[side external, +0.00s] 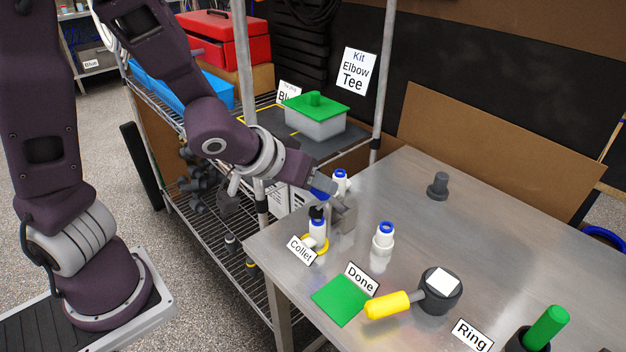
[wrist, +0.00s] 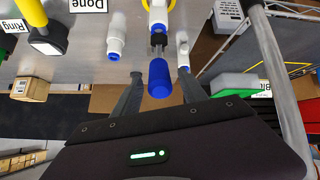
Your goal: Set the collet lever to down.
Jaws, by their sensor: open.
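The collet lever has a blue handle (wrist: 159,78) on a short metal shaft in the wrist view. In the side view the blue handle (side external: 321,188) shows beside my fingers, above the grey metal collet block (side external: 342,217), so the lever looks raised. My gripper (wrist: 160,73) is open, with one dark finger on each side of the handle. I cannot tell whether either finger touches it. In the side view my gripper (side external: 325,190) partly hides the lever. A white fitting (side external: 317,231) with a blue band stands at the block, by a yellow ring and the Collet label (side external: 301,250).
White, blue-topped fittings stand close behind (side external: 340,181) and to the right (side external: 383,241) of the block. A green Done mat (side external: 341,299) and a yellow-handled tool (side external: 388,304) are nearer the front. A shelf post (side external: 245,90) rises near my arm. The table's right middle is mostly clear.

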